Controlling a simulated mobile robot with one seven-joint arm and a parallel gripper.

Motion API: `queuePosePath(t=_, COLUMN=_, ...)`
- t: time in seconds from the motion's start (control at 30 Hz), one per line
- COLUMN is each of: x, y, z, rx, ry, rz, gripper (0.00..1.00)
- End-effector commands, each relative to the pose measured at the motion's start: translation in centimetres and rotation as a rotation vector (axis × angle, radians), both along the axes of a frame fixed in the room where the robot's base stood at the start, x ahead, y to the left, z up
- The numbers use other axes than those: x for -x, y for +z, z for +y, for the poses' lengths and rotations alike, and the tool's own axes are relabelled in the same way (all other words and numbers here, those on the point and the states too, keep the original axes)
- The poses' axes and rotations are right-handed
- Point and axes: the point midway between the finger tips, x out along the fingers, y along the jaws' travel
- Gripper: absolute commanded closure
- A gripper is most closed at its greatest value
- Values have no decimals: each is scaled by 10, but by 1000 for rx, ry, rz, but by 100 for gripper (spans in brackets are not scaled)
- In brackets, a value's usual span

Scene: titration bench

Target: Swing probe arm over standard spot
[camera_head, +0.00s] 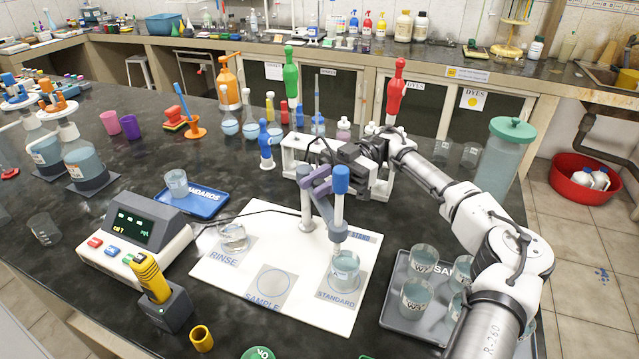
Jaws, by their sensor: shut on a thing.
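The white stand board (232,282) lies on the dark bench, with spots marked RINSE, SAMPLE and STANDARD. Its grey post (306,207) carries the purple probe arm (317,187). The probe (339,215), with a blue cap and white body, hangs upright from the arm. Its lower end is above or in the beaker (345,272) on the standard spot (338,299); which one, I cannot tell. Another beaker (233,238) stands on the rinse spot, and the sample spot (273,283) is empty. My gripper (312,176) is shut at the probe arm; its fingertips are partly hidden.
The meter (135,235) is left of the board, with its cable running to the stand. A blue standards tray (202,203) holds one beaker. A grey sample tray (395,315) with several beakers lies right, near my arm. A white rack (297,150) stands behind the post.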

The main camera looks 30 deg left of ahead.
Motion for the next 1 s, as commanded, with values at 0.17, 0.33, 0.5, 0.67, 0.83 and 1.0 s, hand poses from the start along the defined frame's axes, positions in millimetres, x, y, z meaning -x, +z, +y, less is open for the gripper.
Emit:
queuePosePath(t=0.17, x=0, y=2, z=0, rx=-5, ry=-1, rz=2, gripper=100)
queuePosePath(t=0.33, x=0, y=3, z=0, rx=-6, ry=-2, rz=1, gripper=72)
queuePosePath(t=0.5, x=0, y=2, z=0, rx=-3, ry=-1, rz=1, gripper=59)
queuePosePath(t=0.67, x=0, y=1, z=0, rx=-2, ry=-1, rz=0, gripper=59)
queuePosePath(t=0.83, x=0, y=9, z=0, rx=-3, ry=-1, rz=-2, gripper=59)
queuePosePath(t=1.0, x=0, y=37, z=0, rx=-4, ry=-1, rz=-4, gripper=59)
